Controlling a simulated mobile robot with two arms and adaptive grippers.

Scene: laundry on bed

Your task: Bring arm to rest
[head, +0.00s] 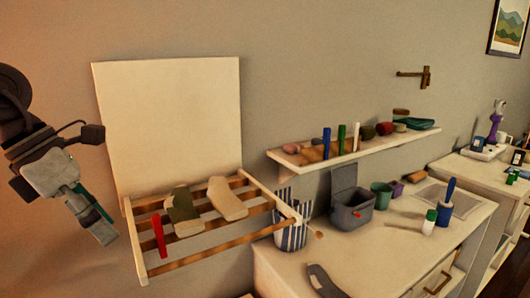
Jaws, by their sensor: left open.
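My left gripper (96,222) hangs at the left side of the head view, pointing down and to the right. It is open, with nothing seen between its fingers. It is in front of the bare wall, to the left of a wooden slatted rack (208,252) and apart from it in the picture. My right gripper is not in view.
The rack, below a pale panel (170,125), holds a red item (159,236) and folded cloths (228,198). To the right are a wall shelf (365,152) with small items and a white cabinet (300,268) bearing a striped bin (291,236) and grey box (350,212).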

